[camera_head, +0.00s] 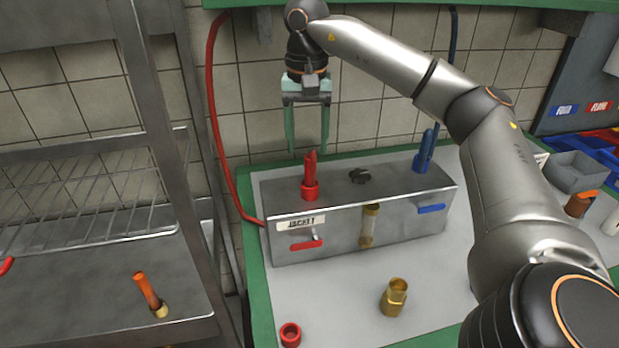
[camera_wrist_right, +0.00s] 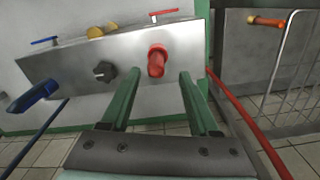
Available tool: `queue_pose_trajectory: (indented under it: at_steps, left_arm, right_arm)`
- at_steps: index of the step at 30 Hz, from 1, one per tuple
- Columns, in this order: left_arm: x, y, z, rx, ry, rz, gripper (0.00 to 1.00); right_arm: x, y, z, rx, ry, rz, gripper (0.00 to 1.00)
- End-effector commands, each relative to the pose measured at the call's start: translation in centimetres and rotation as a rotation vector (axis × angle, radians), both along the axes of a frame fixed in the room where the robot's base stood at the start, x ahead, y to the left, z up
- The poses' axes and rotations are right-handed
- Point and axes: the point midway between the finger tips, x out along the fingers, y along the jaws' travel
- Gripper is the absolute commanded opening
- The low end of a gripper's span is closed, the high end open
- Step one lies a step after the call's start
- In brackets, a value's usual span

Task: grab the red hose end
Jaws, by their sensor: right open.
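A red hose end (camera_head: 310,186) stands upright in the top of the grey metal box (camera_head: 350,235), near its left side; it also shows in the right wrist view (camera_wrist_right: 157,60). My right gripper (camera_head: 308,152) hangs from above with its two green fingers spread, over and behind the red hose end. In the right wrist view the fingertips (camera_wrist_right: 159,76) point toward the red hose end, which lies between and just beyond them. Nothing is between the fingers' inner faces that I can see held. My left gripper is not in view.
A blue hose end (camera_head: 424,152) and a dark knob (camera_head: 360,176) are on the box top. A red hose (camera_head: 212,100) runs down the wall at left. A brass fitting (camera_head: 394,297) and red ring (camera_head: 290,334) stand on the table in front. A metal rack (camera_head: 165,100) is at left.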

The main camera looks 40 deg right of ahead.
Motion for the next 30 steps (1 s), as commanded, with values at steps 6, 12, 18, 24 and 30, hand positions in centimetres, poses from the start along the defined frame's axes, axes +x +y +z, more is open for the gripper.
queue_pose_trajectory:
  at_steps: [6,12,18,24,30]
  left_arm:
    - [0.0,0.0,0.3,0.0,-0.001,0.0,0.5]
    - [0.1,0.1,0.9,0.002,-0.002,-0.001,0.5]
    - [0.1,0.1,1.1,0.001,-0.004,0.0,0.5]
    - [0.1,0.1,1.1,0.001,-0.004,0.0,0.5]
    - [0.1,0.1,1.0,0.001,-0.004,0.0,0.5]
  right_arm:
    - [0.0,0.0,-1.8,0.001,0.001,0.0,0.61]
    - [-0.2,-0.6,-4.4,0.001,0.004,-0.002,0.61]
    - [-0.1,-0.6,-6.6,0.001,0.0,-0.001,0.61]
    - [-0.1,-0.6,-6.8,0.002,-0.001,-0.001,0.61]
    - [-0.1,-0.6,-6.7,0.002,-0.001,-0.001,0.43]
